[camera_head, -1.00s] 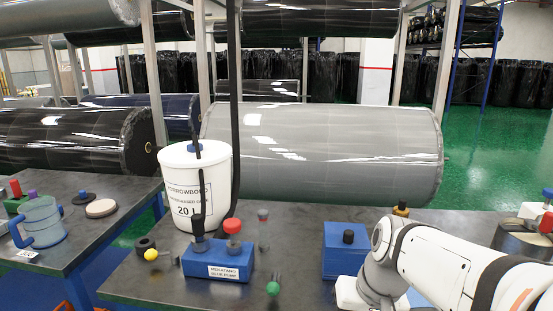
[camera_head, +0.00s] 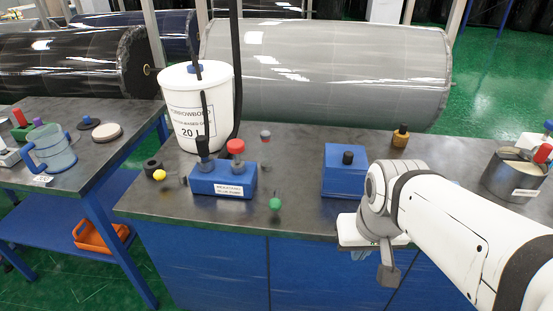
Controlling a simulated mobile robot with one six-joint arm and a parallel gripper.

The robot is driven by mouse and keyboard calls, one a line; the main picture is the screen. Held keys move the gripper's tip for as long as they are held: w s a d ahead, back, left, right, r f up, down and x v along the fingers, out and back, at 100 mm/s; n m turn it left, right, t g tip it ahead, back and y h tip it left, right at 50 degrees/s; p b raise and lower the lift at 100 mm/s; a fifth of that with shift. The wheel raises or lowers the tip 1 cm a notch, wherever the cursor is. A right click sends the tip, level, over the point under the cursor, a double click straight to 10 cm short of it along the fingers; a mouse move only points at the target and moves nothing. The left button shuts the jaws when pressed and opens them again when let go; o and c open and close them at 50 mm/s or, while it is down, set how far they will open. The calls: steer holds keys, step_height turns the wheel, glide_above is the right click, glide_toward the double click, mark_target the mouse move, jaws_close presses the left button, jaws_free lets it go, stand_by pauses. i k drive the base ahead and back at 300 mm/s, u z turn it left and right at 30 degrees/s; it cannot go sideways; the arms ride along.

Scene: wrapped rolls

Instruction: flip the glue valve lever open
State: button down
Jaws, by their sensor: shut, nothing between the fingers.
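A blue glue pump box (camera_head: 208,182) with a white label sits near the front of the bench. It carries a red knob (camera_head: 236,147) and a black fitting. A small yellow ball (camera_head: 159,175) sits beside a black ring on its left. A small green ball (camera_head: 275,203) on a short dark stem is to its right. I cannot tell which of these parts is the valve lever or how it is set. My gripper (camera_head: 388,274) hangs below my white wrist, in front of the bench's front edge. It is shut and empty, right of the pump and apart from it.
A white glue bucket (camera_head: 184,125) with hoses stands behind the pump. A blue box with a black knob (camera_head: 348,157) stands between pump and arm. A large grey wrapped roll (camera_head: 330,75) lies behind. A tin (camera_head: 505,178) stands at the right. A second table (camera_head: 100,155) is at left.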

mark_target(275, 204)
steer(key=k, duration=1.35)
steer(key=u, duration=0.4)
steer(key=i, duration=1.9)
steer(key=z, duration=0.6)
